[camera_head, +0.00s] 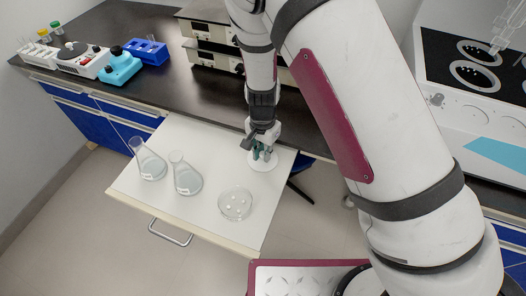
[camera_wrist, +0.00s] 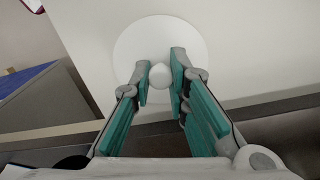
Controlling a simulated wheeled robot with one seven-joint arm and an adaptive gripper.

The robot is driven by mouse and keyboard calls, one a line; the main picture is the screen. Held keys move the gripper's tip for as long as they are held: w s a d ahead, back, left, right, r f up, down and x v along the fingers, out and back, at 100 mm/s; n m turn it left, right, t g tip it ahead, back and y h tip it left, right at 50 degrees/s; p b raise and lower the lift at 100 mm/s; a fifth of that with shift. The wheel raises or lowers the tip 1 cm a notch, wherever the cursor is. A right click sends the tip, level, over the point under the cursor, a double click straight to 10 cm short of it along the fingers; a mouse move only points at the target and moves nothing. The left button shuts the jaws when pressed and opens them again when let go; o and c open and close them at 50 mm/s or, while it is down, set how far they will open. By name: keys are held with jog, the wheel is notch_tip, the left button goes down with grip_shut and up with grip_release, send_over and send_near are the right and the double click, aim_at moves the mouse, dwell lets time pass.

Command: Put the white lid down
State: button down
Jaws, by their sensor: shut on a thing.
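The white lid (camera_head: 263,163) is a round disc with a small knob, at the back right of the white pull-out shelf (camera_head: 215,215). My gripper (camera_head: 262,153) points down over it with its fingers around the knob. In the wrist view the lid (camera_wrist: 130,50) lies beyond the fingers. There the knob sits between the teal-padded fingertips of my gripper (camera_wrist: 160,75). The lid looks level and at or just above the shelf; I cannot tell whether it touches.
Two conical flasks (camera_head: 151,164) (camera_head: 186,178) stand on the shelf to the left. The dark bench (camera_head: 150,90) behind holds blue and white instruments. The front left of the shelf is clear.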

jog(key=c, duration=1.5)
grip_release()
jog(key=shift+f, duration=0.1)
jog(key=shift+c, duration=0.2)
notch_tip(320, 180, up, 11)
notch_tip(320, 180, up, 11)
jog(key=n+y, duration=0.1)
send_over(263, 153)
jog(key=s+d, duration=0.3)
jog(key=d, duration=0.2)
jog(key=s+d+r+n+t, duration=0.2)
jog(key=s+d+r, duration=0.5)
jog(key=s, duration=0.2)
jog(key=s+d+r+n+t+h, duration=0.1)
jog(key=s+d+r+n+t, duration=0.1)
jog(key=s+d+r, duration=0.6)
jog(key=s+n, duration=0.1)
jog(key=s, duration=0.1)
jog(key=shift+s+d+n+p, duration=0.15)
jog(key=shift+s+n+p, duration=0.15)
jog(key=shift+p, duration=0.1)
